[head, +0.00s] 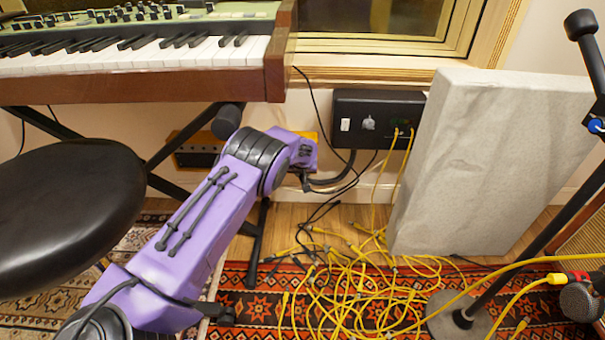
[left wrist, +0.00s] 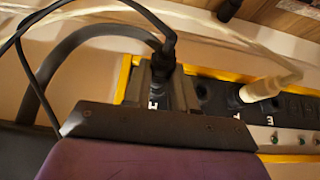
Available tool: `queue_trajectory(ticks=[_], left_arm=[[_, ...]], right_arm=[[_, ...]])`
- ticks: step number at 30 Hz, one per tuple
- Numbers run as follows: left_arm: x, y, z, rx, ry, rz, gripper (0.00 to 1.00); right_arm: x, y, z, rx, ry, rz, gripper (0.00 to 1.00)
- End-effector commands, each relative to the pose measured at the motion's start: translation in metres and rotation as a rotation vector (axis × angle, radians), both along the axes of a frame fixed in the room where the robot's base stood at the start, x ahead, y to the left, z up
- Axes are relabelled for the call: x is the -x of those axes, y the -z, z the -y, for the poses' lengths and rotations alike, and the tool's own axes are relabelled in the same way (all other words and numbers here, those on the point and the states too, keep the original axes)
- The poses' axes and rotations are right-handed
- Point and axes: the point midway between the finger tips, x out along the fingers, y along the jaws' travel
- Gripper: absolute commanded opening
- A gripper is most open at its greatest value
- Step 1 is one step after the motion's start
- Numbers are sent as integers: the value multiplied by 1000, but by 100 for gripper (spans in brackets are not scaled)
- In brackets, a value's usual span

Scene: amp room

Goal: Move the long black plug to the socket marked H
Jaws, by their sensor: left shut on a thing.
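The long black plug (left wrist: 164,62) is in the left wrist view, with a black cable rising from its top. My left gripper (left wrist: 160,88) is shut on it. The plug is at the left end of the yellow-edged power strip (left wrist: 124,80), beside a white mark that looks like an H (left wrist: 153,104). I cannot tell whether its pins are in the socket. In the head view my left gripper (head: 303,176) is at the strip below the keyboard, and the arm largely hides the plug. My right gripper is not in view.
A pale plug (left wrist: 258,90) sits in the strip to the right. A black wall box (head: 375,118), loose yellow cables (head: 350,295) and a grey panel (head: 485,165) are to the right. The keyboard (head: 150,55) overhangs the strip; a black stool (head: 65,215) stands left.

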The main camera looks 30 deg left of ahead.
Motion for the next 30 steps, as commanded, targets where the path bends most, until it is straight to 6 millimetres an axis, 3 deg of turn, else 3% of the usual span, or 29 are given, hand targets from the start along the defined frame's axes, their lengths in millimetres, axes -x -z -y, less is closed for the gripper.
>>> queue_trajectory(ticks=[30], left_arm=[[-4,-1,-8,2,-6,2,0]], right_arm=[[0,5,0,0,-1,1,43]])
